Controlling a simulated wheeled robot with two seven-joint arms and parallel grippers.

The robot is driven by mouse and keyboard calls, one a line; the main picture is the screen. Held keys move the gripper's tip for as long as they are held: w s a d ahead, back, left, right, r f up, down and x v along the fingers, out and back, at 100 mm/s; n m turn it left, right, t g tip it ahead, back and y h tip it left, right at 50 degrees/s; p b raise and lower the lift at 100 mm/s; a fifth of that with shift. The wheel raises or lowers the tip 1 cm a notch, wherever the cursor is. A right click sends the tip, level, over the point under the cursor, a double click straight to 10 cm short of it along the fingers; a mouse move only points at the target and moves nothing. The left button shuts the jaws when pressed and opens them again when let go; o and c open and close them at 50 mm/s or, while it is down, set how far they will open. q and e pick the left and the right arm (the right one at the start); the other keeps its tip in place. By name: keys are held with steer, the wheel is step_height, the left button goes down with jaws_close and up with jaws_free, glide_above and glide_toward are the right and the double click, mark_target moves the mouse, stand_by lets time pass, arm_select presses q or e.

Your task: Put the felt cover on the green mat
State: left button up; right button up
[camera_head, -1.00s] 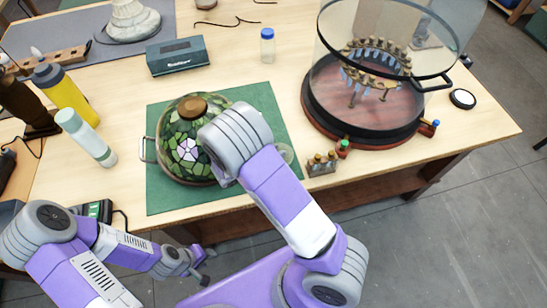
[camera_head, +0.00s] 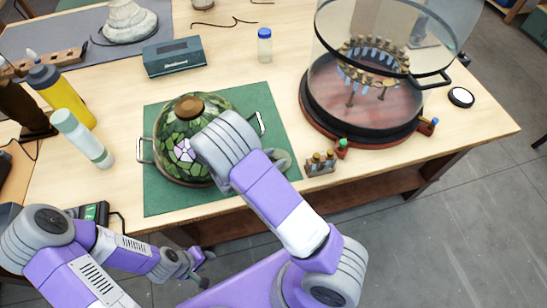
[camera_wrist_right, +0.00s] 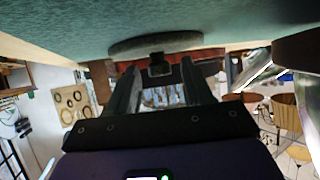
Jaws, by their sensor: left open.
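The green mat (camera_head: 160,198) lies on the table. A grey-green round disc, apparently the felt cover (camera_head: 281,160), shows at the mat's right side in the head view, partly behind my right arm. In the right wrist view the disc (camera_wrist_right: 155,42) lies flat against the green mat (camera_wrist_right: 230,18), just beyond my right gripper (camera_wrist_right: 160,70). The right fingers stand apart, with a small dark piece between their tips; I cannot tell whether it touches them. The head view hides this gripper. My left gripper (camera_head: 200,268) is open and empty in front of the table.
A stained-glass lampshade (camera_head: 180,130) with side handles stands on the mat, close to my right arm.

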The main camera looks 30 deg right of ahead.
steer(key=shift+a+r, duration=0.3)
steer(key=shift+r, duration=0.05)
steer(key=p+v, duration=0.2)
steer(key=v, duration=0.9)
steer(key=shift+a, duration=0.2)
steer(key=shift+s, duration=0.1)
